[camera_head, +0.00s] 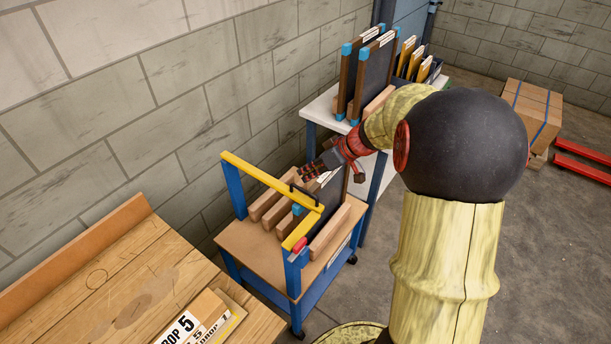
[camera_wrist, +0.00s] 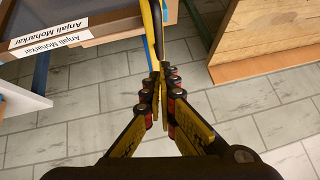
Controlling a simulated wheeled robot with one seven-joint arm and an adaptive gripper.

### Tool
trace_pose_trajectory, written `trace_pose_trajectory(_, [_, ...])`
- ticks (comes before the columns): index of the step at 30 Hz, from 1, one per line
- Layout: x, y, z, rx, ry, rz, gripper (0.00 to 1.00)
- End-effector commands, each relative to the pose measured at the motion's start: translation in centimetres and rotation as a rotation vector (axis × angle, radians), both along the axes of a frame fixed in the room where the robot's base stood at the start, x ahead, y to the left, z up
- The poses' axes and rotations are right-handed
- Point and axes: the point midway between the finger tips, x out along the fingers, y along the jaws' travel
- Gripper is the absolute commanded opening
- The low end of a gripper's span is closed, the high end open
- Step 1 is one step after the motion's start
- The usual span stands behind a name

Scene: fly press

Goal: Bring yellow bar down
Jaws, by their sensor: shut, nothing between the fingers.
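The yellow bar (camera_head: 262,178) runs across the top of a small blue cart press. It is raised above the wooden top, with a bend at the right and a short arm down to the front blue post (camera_head: 293,272). A black handle (camera_head: 304,193) is on the bar near the bend. My gripper (camera_head: 308,172) is just behind the bar, near the handle, its fingers pointing left. In the wrist view my gripper (camera_wrist: 161,78) is shut with nothing held, and the yellow bar (camera_wrist: 152,28) shows just beyond the fingertips. I cannot tell whether they touch.
Wooden blocks and a dark panel (camera_head: 328,197) stand on the cart top (camera_head: 252,247) under the bar. A wooden table (camera_head: 130,285) is at the front left. A white table (camera_head: 322,108) with framed panels is behind. Boxes (camera_head: 535,105) and a red pallet jack (camera_head: 580,163) are at the right.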

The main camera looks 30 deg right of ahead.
Motion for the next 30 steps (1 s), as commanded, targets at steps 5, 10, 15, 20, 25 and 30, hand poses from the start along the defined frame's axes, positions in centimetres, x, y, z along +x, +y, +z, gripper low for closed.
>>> trace_pose_trajectory(5, [-0.5, -0.2, -2.3, 0.003, -0.007, -0.002, 0.0])
trace_pose_trajectory(10, [-0.9, -0.3, -3.5, 0.002, -0.008, -0.001, 0.0])
trace_pose_trajectory(15, [-1.1, -0.3, -4.0, 0.002, -0.006, 0.0, 0.0])
trace_pose_trajectory(20, [-1.2, -0.3, -4.1, 0.004, -0.001, 0.001, 0.0])
trace_pose_trajectory(25, [-1.3, -0.3, -4.4, 0.005, 0.003, 0.001, 0.0])
trace_pose_trajectory(30, [-0.9, -0.2, -3.6, 0.004, 0.002, 0.003, 0.0])
